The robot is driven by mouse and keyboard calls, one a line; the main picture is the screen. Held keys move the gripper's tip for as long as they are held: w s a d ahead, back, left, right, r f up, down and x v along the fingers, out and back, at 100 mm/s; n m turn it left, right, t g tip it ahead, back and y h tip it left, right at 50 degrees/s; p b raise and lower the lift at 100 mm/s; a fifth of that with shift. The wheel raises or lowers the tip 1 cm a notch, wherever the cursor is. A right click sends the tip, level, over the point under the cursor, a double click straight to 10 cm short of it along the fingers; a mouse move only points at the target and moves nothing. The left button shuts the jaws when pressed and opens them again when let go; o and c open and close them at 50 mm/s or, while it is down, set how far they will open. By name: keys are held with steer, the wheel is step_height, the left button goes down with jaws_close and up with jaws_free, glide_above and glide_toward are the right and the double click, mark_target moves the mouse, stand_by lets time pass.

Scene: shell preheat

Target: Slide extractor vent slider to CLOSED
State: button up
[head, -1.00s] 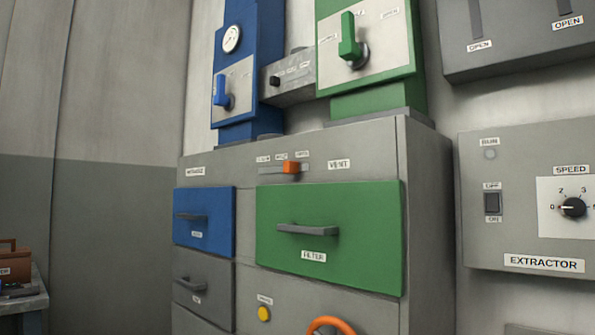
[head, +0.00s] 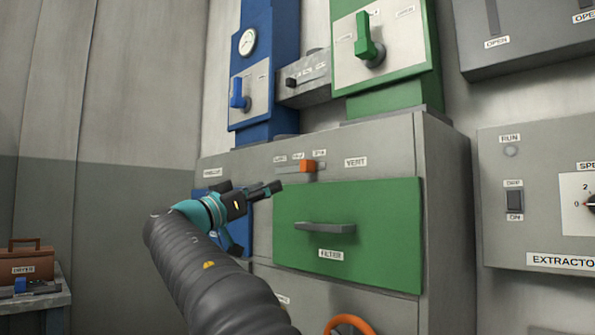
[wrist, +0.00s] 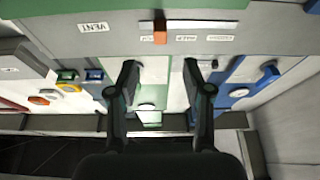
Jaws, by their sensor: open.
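The vent slider (head: 306,166) is an orange knob in a horizontal slot high on the grey cabinet front, just left of the VENT label. It stands between the middle and right of three small labels, whose words I cannot read for sure. In the wrist view, which is upside down, the slider (wrist: 160,32) shows beyond the fingers, roughly centred between them. My gripper (wrist: 160,72) is open and empty. In the head view it is left of and below the slider, in front of the blue drawer and apart from the knob.
A green FILTER drawer (head: 348,232) with a protruding handle (head: 324,228) lies below the slider. My arm partly hides a blue drawer (head: 208,190). The grey extractor panel (head: 535,230) is at right. A side table (head: 40,303) with a brown case stands at far left.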

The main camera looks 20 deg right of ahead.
mark_target(303, 166)
steer(key=p+x, duration=0.1)
steer(key=x, duration=0.3)
steer(key=p+x, duration=0.2)
steer(key=x, duration=0.3)
steer(key=r+p+x, duration=0.1)
steer(key=x, duration=0.3)
steer(key=shift+w+d+r, duration=0.1)
steer(key=shift+d, duration=0.05)
jaws_close()
